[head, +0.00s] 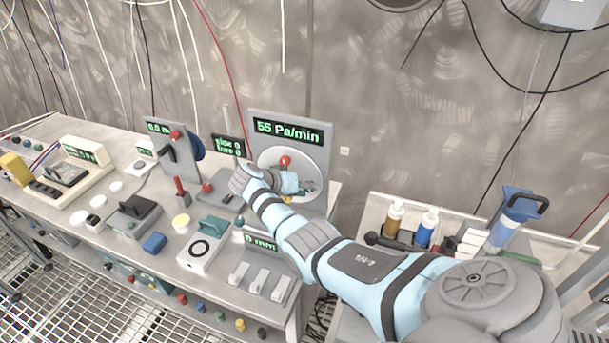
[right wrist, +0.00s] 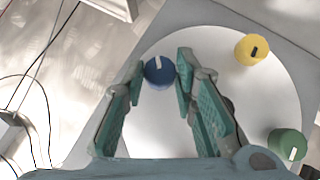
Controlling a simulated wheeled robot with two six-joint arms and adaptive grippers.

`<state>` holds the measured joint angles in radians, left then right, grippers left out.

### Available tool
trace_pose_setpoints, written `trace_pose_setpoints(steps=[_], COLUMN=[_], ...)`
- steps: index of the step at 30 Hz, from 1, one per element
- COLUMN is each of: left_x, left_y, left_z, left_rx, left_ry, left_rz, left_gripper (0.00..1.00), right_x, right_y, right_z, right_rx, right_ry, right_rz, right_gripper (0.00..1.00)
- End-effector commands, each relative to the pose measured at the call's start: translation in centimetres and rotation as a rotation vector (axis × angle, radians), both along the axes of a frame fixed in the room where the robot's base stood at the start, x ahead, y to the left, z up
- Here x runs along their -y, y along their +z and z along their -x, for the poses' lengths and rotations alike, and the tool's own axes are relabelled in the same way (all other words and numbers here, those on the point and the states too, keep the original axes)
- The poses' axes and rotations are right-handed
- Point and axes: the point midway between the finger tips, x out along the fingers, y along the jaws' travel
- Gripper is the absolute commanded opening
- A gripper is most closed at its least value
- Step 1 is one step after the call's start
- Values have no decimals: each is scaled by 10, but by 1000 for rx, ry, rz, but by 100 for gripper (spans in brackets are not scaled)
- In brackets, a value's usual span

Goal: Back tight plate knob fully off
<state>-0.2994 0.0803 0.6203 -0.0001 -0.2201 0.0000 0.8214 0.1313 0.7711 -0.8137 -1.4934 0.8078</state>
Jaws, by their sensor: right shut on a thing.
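The upright grey plate (head: 318,140) carries a "55 Pa/min" display and a pale round disc with coloured knobs. My right gripper (head: 293,184) is at the lower front of the disc. In the right wrist view its green-padded fingers (right wrist: 163,72) stand either side of a blue knob (right wrist: 158,76) with a white pointer mark, shut on it. A yellow knob (right wrist: 250,48) and a green knob (right wrist: 287,146) sit on the disc apart from the fingers. A red knob (head: 285,161) shows above the gripper in the head view. My left gripper is not in view.
The bench holds a switch panel (head: 263,276), a white box with a dial (head: 201,252), a red-handled lever (head: 181,190) and several other devices left of my arm. A side table at right carries bottles (head: 426,226) and a blue clamp-like tool (head: 514,212).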

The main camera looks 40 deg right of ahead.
Motion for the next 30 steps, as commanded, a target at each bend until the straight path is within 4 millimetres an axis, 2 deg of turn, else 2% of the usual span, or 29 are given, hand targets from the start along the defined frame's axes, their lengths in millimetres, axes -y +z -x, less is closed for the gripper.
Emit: trace_pose_setpoints(steps=[7,8,11,12,20,23,26,30], left_x=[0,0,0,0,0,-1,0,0], left_y=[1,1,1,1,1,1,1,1], left_z=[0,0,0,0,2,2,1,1], left_rx=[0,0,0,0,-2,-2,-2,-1], left_ry=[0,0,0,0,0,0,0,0], left_rz=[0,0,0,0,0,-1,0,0], left_gripper=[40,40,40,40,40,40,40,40], right_x=[-1,-1,-1,-1,-1,-7,-23,-55], right_y=[-2,-2,-2,-2,0,4,16,41], right_z=[2,2,1,1,1,0,0,1], right_rx=[-6,-6,-5,-4,-2,0,2,2], right_ry=[-1,-1,-1,-1,0,0,2,1], right_rz=[-5,-5,-5,-4,-3,-2,-5,-7], right_gripper=[0,28,44,46,46,46,46,46])
